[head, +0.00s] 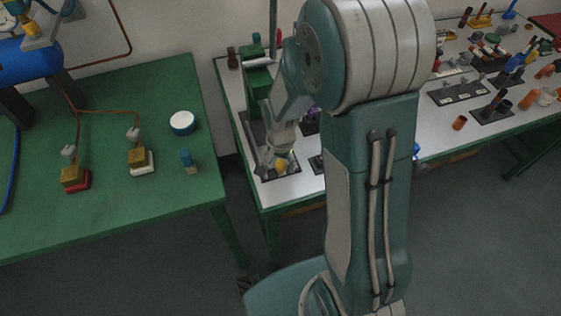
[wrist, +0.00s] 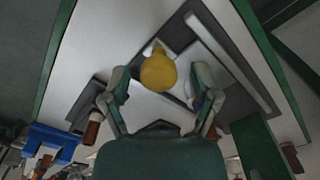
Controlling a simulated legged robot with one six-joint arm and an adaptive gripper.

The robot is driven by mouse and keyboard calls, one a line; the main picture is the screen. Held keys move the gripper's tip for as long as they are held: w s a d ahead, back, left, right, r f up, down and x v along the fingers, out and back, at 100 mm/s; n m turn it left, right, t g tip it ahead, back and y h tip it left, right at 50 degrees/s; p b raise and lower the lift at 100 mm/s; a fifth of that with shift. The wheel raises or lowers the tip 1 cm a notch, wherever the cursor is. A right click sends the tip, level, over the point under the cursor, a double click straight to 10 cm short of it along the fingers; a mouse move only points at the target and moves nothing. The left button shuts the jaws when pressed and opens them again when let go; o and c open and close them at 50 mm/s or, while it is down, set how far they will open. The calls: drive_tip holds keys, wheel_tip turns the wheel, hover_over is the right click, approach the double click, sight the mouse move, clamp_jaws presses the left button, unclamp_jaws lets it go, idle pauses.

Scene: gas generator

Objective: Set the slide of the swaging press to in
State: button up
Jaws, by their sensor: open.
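The swaging press, as far as I can tell, is the green-bodied device (head: 258,80) on a dark base at the left end of the white-topped table. A yellow rounded knob (wrist: 158,73), probably on its slide, sits at the base's near end; it also shows in the head view (head: 281,166). My gripper (wrist: 160,82) is open, with one finger on each side of the knob, apart from it as far as I can see. In the head view my gripper (head: 270,155) is low over the near end of the press. My arm hides part of the press.
A long grey bar (wrist: 232,62) lies along the dark base. Brown-handled items and a blue block (wrist: 50,140) are close by.

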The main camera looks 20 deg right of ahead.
clamp_jaws()
drive_tip(key=shift+w, duration=3.4)
unclamp_jaws()
